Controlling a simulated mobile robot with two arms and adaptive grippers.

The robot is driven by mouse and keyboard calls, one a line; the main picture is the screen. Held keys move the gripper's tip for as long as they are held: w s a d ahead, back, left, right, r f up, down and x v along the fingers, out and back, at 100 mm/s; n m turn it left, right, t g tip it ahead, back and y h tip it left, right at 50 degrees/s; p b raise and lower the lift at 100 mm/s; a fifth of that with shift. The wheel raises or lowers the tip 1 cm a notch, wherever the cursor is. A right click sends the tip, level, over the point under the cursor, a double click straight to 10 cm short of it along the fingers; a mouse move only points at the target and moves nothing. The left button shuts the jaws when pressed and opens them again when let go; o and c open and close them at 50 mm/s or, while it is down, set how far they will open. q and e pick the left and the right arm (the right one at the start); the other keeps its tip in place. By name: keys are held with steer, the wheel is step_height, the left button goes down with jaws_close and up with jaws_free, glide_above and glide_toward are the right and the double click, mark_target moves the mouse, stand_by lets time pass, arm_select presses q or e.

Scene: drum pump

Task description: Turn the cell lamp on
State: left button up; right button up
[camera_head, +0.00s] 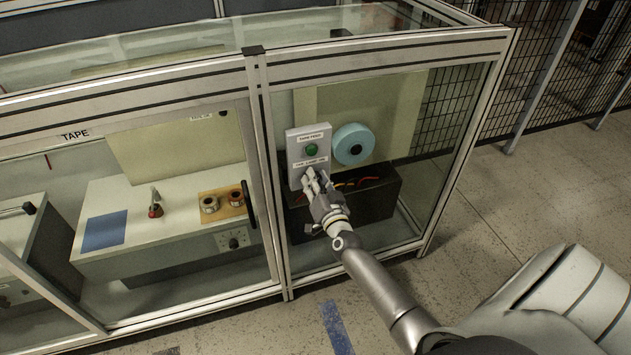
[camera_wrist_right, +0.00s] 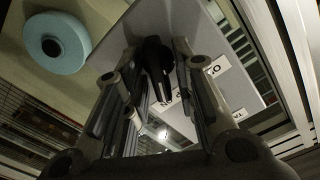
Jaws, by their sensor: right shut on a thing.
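My right gripper (camera_head: 314,179) is at the lower part of this panel, below the lower label, and hides what is there in the head view. In the right wrist view the panel (camera_wrist_right: 205,30) shows behind my fingers. A black knob-like switch (camera_wrist_right: 153,55) sits between the fingers, and they are shut on it. I cannot tell which way it is set. My left gripper is out of view.
A blue tape roll (camera_head: 354,144) hangs right of the panel; it also shows in the right wrist view (camera_wrist_right: 55,42). A dark box (camera_head: 372,202) with coloured wires sits below it. Aluminium frame posts (camera_head: 268,170) border the bay. Open floor (camera_head: 520,200) lies to the right.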

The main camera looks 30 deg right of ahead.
steer(key=o, duration=0.7)
steer(key=v, duration=1.2)
